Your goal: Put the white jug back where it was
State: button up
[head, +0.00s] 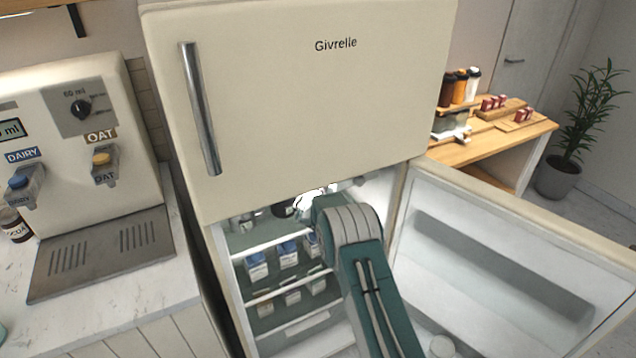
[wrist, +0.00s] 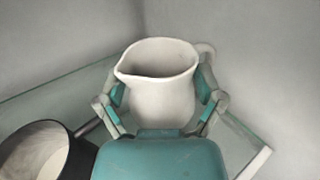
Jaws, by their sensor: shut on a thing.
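The white jug (wrist: 165,98) is upright in the wrist view, its spout toward the left and part of its handle showing behind at the right. My gripper (wrist: 163,92) is shut on the jug, with a teal-padded finger against each side. The jug is at a glass shelf (wrist: 75,97) inside the open fridge (head: 300,290); its base is hidden by my gripper, so I cannot tell if it touches the shelf. In the head view my arm reaches into the top of the lower compartment, and my gripper is hidden there.
A dark pot (wrist: 45,155) with pale contents stands close at the lower left in the wrist view. Blue-and-white cartons (head: 287,250) fill a lower shelf. The fridge door (head: 510,265) stands open at the right. A milk dispenser (head: 85,130) is at the left.

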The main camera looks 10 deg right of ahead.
notch_tip(320, 180, down, 3)
jog(key=shift+w+a+f, duration=0.1)
jog(key=shift+a+f, duration=0.05)
jog(key=shift+f, duration=0.05)
jog(key=o, duration=1)
jog(key=shift+f, duration=0.1)
jog(key=shift+o, duration=0.2)
jog(key=v, duration=1.2)
